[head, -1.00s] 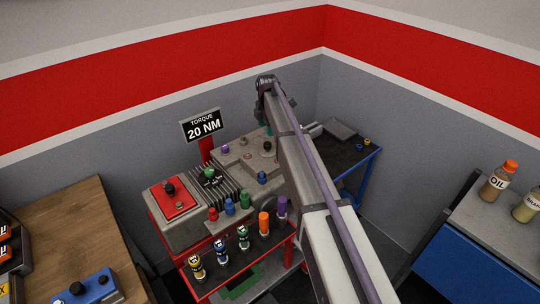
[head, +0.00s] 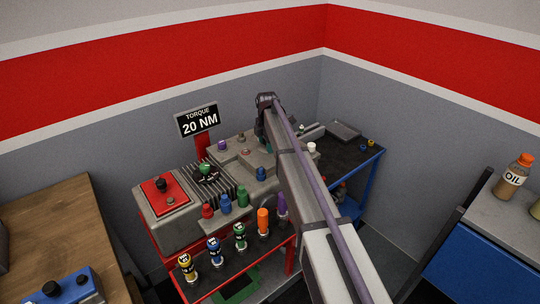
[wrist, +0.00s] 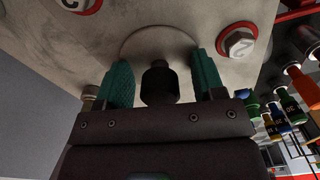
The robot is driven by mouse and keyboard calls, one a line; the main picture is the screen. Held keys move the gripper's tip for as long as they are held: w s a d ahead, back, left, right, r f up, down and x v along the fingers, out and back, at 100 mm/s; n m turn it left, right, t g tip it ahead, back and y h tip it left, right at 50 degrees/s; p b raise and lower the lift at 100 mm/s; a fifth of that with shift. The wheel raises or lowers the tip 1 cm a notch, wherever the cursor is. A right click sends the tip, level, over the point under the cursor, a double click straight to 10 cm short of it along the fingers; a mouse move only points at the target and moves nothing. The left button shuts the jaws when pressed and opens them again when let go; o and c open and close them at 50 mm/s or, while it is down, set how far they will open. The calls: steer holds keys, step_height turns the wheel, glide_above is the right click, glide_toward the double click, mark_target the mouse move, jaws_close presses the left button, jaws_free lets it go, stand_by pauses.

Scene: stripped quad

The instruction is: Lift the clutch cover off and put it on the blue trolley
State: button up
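The clutch cover (head: 238,158) is a grey plate on the engine in the middle of the head view. The wrist view shows its grey face (wrist: 75,45) close up, with a round disc and a black knob (wrist: 159,84). In the head view my arm partly hides the gripper (head: 268,147). The blue trolley (head: 361,187), with a dark top, stands right of the engine.
A grey tray (head: 343,132) and small coloured items lie on the trolley; its dark top has bare room in front. A torque sign (head: 197,120) rises behind. A wooden bench (head: 50,230) stands left.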

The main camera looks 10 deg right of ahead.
jaws_close()
stand_by(0.3)
